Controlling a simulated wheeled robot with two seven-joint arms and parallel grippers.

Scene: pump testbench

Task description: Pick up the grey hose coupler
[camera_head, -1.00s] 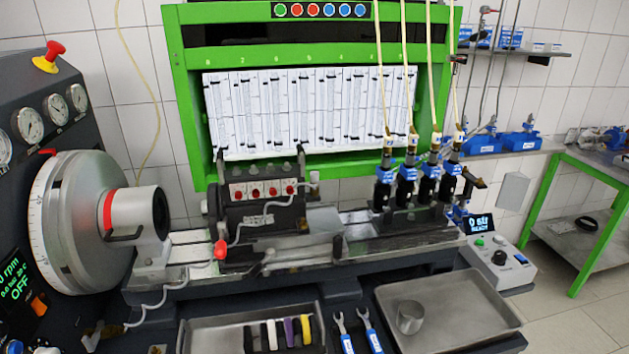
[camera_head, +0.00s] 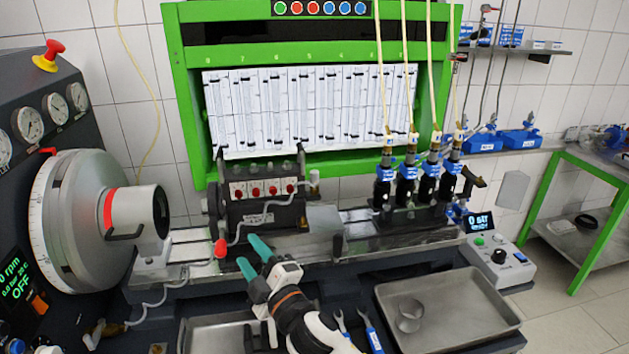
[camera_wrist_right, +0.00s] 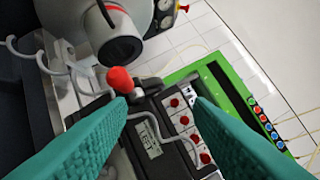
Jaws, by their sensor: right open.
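A small light grey cylindrical fitting (camera_head: 314,178) is at the upper right end of a pale hose beside the pump on the bench; I cannot tell for sure that it is the grey hose coupler. My right gripper (camera_head: 253,255) has teal fingers spread apart with nothing between them. It is above the front of the bench, apart from the fitting. In the right wrist view, the open fingers (camera_wrist_right: 158,105) frame the pump block (camera_wrist_right: 150,135) and pale hose, with a red knob (camera_wrist_right: 120,80) near the left fingertip. My left gripper is not in view.
The left tray (camera_head: 205,335) is partly hidden by my right arm. The right tray (camera_head: 455,310) holds a metal cup (camera_head: 409,318). Injectors (camera_head: 407,185) with hoses stand at the bench's right. A large round drive unit (camera_head: 75,215) stands at left.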

